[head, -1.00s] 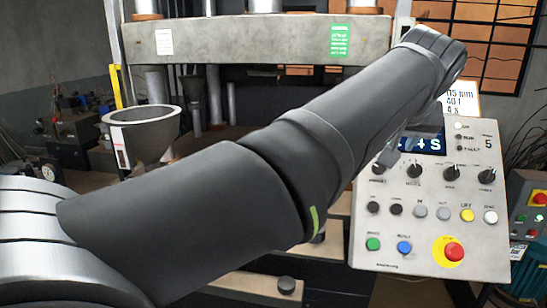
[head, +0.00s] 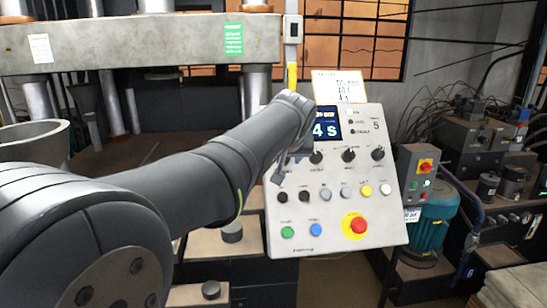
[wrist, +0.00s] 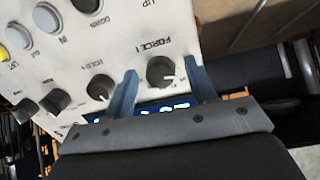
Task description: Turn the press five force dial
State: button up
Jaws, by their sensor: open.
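The press five control panel (head: 340,205), marked with a 5, stands tilted in the middle of the head view. My gripper (wrist: 161,67) is open, with one finger on each side of the black dial labelled FORCE (wrist: 161,72) in the wrist view. The dial has a light pointer mark. I cannot tell whether the fingers touch it. In the head view my gripper (head: 278,172) covers the leftmost spot of the dial row, so the force dial is hidden there. The HOLD dial (wrist: 100,87) sits beside it in the wrist view.
Other dials (head: 348,155) continue the row to the right. Several push buttons (head: 325,193) and a red emergency stop (head: 359,226) lie below. A lit display (head: 327,122) is above. A grey press (head: 140,40) stands behind my arm, and a teal motor (head: 430,220) at right.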

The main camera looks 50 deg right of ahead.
jog(key=c, duration=1)
jog(key=shift+o, duration=0.2)
jog(key=m, duration=0.5)
jog(key=shift+m+y, duration=0.3)
jog(key=m, duration=0.5)
jog(key=shift+t, duration=0.4)
jog(key=shift+m, duration=0.5)
